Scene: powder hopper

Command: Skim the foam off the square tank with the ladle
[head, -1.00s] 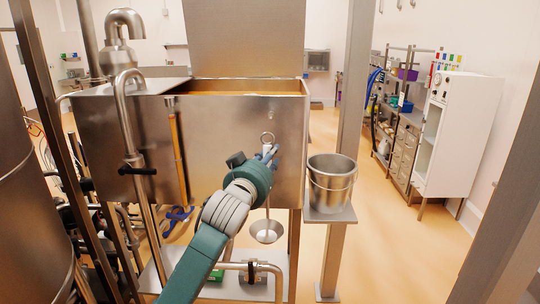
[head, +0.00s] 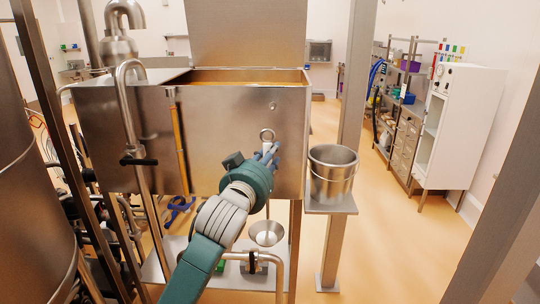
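The square tank (head: 225,140) is a steel box with an open top. Through the opening I see a strip of amber colour (head: 245,83); I cannot make out foam on it. The ladle (head: 266,234) hangs upright in front of the tank's front wall, its ring at the top and its round bowl below the tank's bottom edge. My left gripper (head: 271,155) is shut on the ladle's handle just below the ring. The gripper and wrist hide part of the handle. My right gripper is not in view.
A steel bucket (head: 333,174) stands on a small shelf (head: 331,209) right of the tank. A vertical post (head: 352,90) rises behind it. A bent pipe (head: 128,110) runs down at the tank's left front. A raised panel (head: 245,38) stands behind the opening.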

